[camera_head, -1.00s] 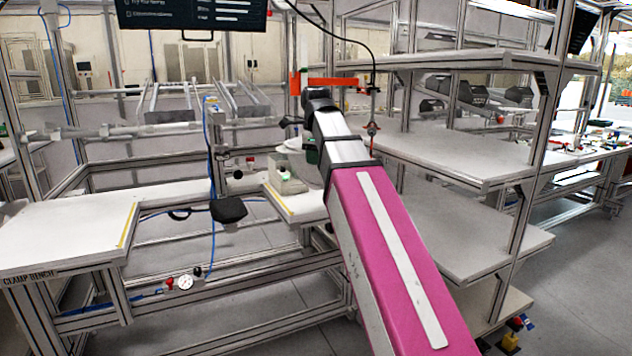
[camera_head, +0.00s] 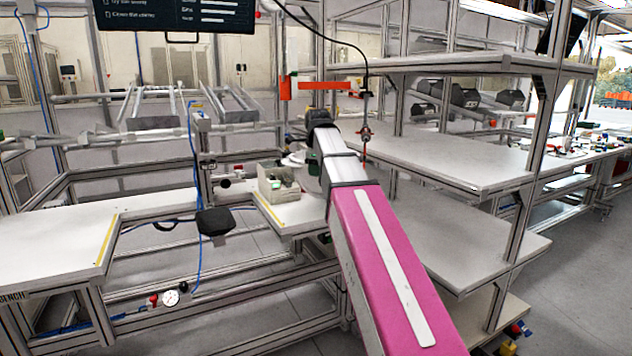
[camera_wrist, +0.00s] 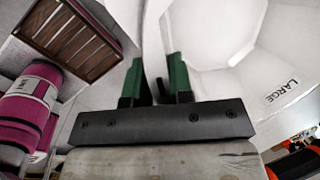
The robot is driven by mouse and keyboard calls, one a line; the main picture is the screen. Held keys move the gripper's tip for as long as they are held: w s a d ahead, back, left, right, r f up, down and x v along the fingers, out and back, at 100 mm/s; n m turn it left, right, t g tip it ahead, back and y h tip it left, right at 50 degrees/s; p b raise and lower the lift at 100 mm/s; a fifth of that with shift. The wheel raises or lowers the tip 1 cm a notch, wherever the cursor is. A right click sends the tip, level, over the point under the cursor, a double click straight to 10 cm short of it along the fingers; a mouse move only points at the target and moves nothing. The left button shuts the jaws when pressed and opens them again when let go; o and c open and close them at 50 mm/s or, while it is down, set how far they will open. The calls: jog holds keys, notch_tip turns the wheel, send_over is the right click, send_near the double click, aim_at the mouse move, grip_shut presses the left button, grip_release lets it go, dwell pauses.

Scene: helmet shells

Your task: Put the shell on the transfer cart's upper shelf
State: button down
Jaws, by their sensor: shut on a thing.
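My gripper (camera_wrist: 158,82) has green fingers and is shut on the rim of a white shell (camera_wrist: 248,88) in the wrist view. The shell fills the upper right there, with the word LARGE printed on it. In the head view my gripper (camera_head: 314,160) is mostly hidden behind my pink arm. A small part of the white shell (camera_head: 294,159) shows just left of it. A metal-framed rack with an upper shelf (camera_head: 450,63) and a middle shelf (camera_head: 440,158) stands at the right. I cannot tell whether this is the transfer cart.
A clamp bench (camera_head: 55,245) stands at the left. A small pale box (camera_head: 278,184) sits on a bench section beside my gripper. An orange bracket (camera_head: 322,86) and a hanging cable are close above the gripper. The rack's middle shelf looks bare.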

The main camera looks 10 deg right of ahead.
aim_at(316, 186)
jog(key=shift+w+d+f, duration=0.2)
jog(key=shift+w+f, duration=0.1)
jog(key=shift+w, duration=0.1)
jog(key=shift+f, duration=2.1)
jog(key=c, duration=1)
grip_release()
